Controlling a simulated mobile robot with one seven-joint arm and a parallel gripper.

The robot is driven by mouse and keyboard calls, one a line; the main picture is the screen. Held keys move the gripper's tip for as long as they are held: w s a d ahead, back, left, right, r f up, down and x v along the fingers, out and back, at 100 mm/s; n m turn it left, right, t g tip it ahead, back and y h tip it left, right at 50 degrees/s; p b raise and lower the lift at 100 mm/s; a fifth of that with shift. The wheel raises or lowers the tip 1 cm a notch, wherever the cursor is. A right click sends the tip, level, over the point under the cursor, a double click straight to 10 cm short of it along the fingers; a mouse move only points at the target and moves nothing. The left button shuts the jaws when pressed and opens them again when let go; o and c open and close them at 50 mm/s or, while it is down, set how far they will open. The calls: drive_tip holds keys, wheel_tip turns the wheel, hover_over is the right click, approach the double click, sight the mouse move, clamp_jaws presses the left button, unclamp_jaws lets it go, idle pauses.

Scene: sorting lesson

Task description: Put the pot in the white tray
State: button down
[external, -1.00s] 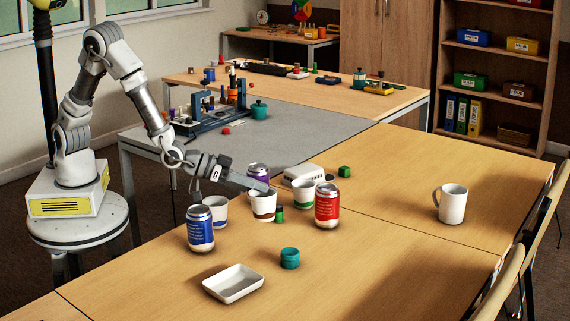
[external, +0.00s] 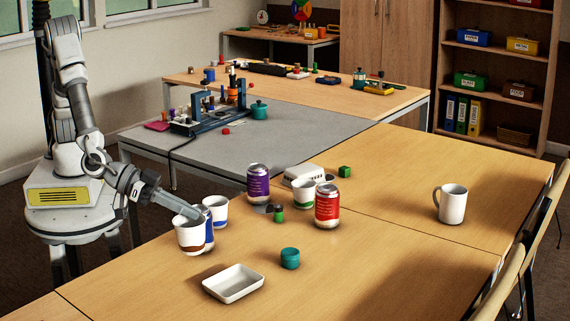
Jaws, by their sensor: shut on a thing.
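The white tray (external: 234,283) lies empty on the near wooden table. A small teal round pot-like piece (external: 290,259) stands just behind and right of it, apart from it. A teal lidded pot (external: 259,110) stands on the grey table further back. I cannot tell which of the two is the named pot. My gripper (external: 198,215) is shut on a white mug with a brown band (external: 190,237), left of and behind the tray. The mug partly hides the blue can (external: 209,228); I cannot tell whether it clears the table.
A blue-banded mug (external: 215,211), purple can (external: 258,183), green-banded mug (external: 304,194) and red can (external: 326,206) stand behind the tray. A small green block (external: 279,216) is among them. A plain white mug (external: 452,204) stands at right.

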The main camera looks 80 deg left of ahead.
drive_tip(key=shift+s+d+f, duration=0.15)
drive_tip(key=shift+s+d, duration=0.6)
drive_tip(key=shift+s, duration=0.35)
drive_tip(key=b, duration=0.5)
hover_over(231, 278)
wheel_tip(231, 278, down, 7)
wheel_tip(231, 278, down, 4)
drive_tip(key=shift+d+b, duration=0.1)
drive_tip(key=shift+b, duration=0.55)
drive_tip(key=c, duration=1.5)
unclamp_jaws()
drive_tip(key=shift+f, duration=0.1)
drive_tip(key=o, duration=0.5)
